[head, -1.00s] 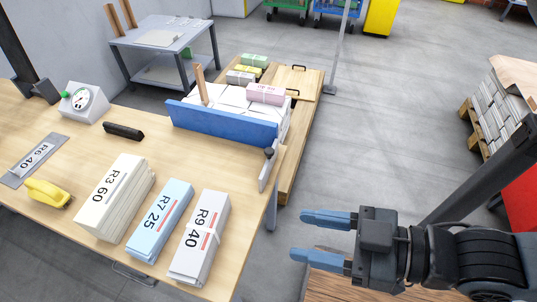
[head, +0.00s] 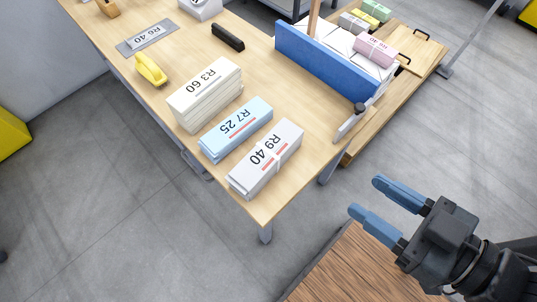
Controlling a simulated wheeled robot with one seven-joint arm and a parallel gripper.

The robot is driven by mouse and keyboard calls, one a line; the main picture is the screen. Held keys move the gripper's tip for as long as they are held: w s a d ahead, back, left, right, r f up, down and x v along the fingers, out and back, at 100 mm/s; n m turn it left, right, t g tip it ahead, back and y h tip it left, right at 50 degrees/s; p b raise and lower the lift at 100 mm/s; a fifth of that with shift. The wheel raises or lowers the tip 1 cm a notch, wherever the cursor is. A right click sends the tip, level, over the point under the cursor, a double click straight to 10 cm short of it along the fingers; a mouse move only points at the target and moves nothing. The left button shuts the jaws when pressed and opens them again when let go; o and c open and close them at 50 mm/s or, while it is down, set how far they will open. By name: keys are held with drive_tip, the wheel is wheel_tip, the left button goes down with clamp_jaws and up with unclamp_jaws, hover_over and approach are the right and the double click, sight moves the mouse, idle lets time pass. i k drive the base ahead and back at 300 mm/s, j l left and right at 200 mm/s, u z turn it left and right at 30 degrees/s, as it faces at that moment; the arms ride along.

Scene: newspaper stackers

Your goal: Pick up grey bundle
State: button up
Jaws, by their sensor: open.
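A pale grey bundle (head: 266,160) marked R9 40 lies on the wooden table (head: 222,48) near its front right corner, with a light band around it. A blue bundle (head: 236,130) marked R7 25 lies beside it, then a cream stack (head: 205,95) marked R3 60. A smaller grey bundle (head: 353,23) lies farther back beyond the blue board, near a pink bundle (head: 376,49) and a green one (head: 377,10). My gripper (head: 368,194) is open and empty, off the table to the right of the pale grey bundle, its blue fingers pointing left.
A blue board (head: 326,62) stands along the table's back right edge, with a metal arm and black knob (head: 359,109) at its near end. A yellow tool (head: 150,69) and a black bar (head: 228,38) lie on the table. A wooden surface (head: 345,272) is below my gripper. Grey floor is clear in front.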

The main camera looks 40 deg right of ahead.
sight(248, 177)
drive_tip(key=l+u, duration=0.15)
drive_tip(key=l, duration=2)
drive_tip(key=i, duration=0.05)
